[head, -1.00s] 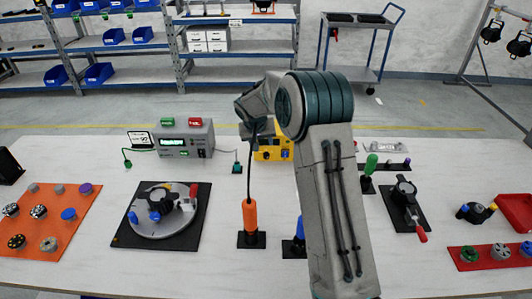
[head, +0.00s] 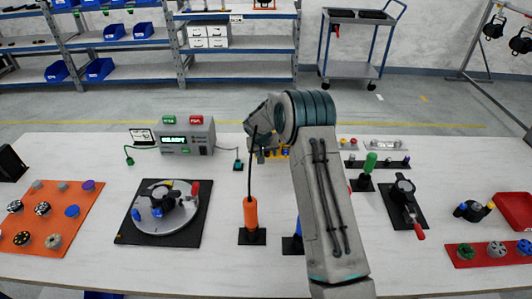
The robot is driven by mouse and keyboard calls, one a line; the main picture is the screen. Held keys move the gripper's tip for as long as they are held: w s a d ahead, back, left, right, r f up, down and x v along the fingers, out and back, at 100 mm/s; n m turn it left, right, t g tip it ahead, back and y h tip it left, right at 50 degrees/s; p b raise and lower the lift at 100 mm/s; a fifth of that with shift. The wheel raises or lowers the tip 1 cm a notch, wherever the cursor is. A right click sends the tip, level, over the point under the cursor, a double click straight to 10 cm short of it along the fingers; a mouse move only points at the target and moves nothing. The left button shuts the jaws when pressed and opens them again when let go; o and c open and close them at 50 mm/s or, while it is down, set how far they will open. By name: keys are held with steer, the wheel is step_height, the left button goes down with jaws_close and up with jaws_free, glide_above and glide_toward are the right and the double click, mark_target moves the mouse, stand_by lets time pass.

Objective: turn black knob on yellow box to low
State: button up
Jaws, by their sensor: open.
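The yellow box (head: 284,152) stands toward the back of the white table, and only small yellow parts of it show behind my arm. Its black knob and any marks on it are hidden, so I cannot tell the knob's setting. My gripper (head: 260,157) points down at the box's left front and is open, seen small and partly covered by my wrist. I cannot tell whether it touches the box or the knob.
A grey box with a display (head: 187,137) and a small teal block (head: 238,165) are to the left. An orange-handled tool (head: 250,214) stands upright in front. A turntable on a black plate (head: 128,229) is at left front. A green handle (head: 370,162) stands right of my arm.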

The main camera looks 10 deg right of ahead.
jaws_close()
steer(key=shift+a+f+b, duration=0.1)
steer(key=shift+f+b, duration=0.05)
steer(key=shift+b, duration=0.3)
steer(key=h+b, duration=0.1)
steer(key=b, duration=0.2)
steer(key=shift+w+a+f+h, duration=0.1)
steer(key=shift+a+f+h, duration=0.1)
steer(key=shift+h, duration=0.2)
steer(key=shift+a+n+h+b, duration=0.25)
steer(key=shift+h+b, duration=0.35)
steer(key=shift+b, duration=0.6)
steer(key=n+h+b, duration=0.1)
steer(key=h+b, duration=0.3)
steer(key=shift+a+g, duration=0.15)
steer(key=shift+g, duration=0.25)
jaws_free()
